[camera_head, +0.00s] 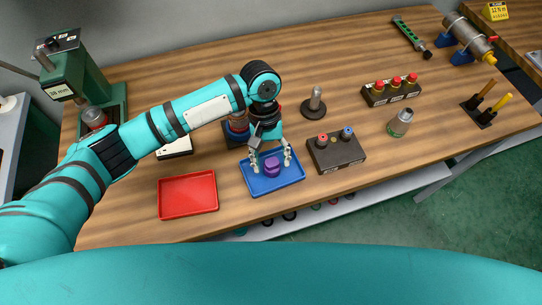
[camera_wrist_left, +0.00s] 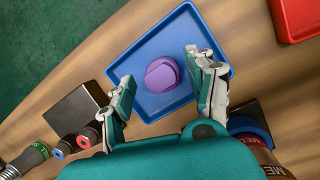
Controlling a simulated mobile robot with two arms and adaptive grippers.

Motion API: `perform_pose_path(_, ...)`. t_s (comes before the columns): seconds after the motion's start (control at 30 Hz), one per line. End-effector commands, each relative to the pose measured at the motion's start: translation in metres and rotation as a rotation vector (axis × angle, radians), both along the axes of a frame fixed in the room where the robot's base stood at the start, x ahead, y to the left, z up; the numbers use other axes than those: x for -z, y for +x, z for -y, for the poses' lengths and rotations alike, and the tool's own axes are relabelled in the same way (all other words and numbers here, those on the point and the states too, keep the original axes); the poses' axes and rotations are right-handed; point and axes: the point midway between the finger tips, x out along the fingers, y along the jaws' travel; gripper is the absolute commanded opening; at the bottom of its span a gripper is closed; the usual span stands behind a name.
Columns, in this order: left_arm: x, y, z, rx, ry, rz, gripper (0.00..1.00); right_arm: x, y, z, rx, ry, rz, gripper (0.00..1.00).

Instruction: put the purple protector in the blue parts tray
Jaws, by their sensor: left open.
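The purple protector (camera_head: 271,168) is in the blue parts tray (camera_head: 291,177). In the left wrist view the purple protector (camera_wrist_left: 162,74) rests near the middle of the blue tray (camera_wrist_left: 135,58), apart from the tray's walls. My left gripper (camera_head: 271,162) is over the tray, its fingers spread to either side of the protector. In the left wrist view the left gripper (camera_wrist_left: 160,73) is open, with a clear gap between each finger and the protector. My right gripper is in neither view.
An empty red tray (camera_head: 188,195) lies left of the blue tray. A dark block with red and blue caps (camera_head: 336,151) stands close on its right. A grey cylinder (camera_head: 400,122) stands farther right.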

Motion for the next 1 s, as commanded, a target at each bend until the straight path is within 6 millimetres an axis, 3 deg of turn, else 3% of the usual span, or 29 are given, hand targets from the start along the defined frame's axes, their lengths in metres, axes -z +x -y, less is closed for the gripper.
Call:
perform_pose_path(0.17, -0.017, 0.006, -0.001, 0.0, -0.002, 0.004, 0.57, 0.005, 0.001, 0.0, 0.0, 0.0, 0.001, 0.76)
perform_pose_path(0.6, -0.1, 0.03, -0.01, 0.001, -0.001, 0.002, 0.57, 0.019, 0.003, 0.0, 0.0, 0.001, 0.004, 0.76)
perform_pose_path(0.8, -0.115, 0.033, -0.012, 0.0, 0.0, 0.0, 0.57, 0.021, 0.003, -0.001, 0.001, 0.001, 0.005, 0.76)
perform_pose_path(1.0, -0.116, 0.034, -0.012, 0.0, 0.0, 0.0, 0.57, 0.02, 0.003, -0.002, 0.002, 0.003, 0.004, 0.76)
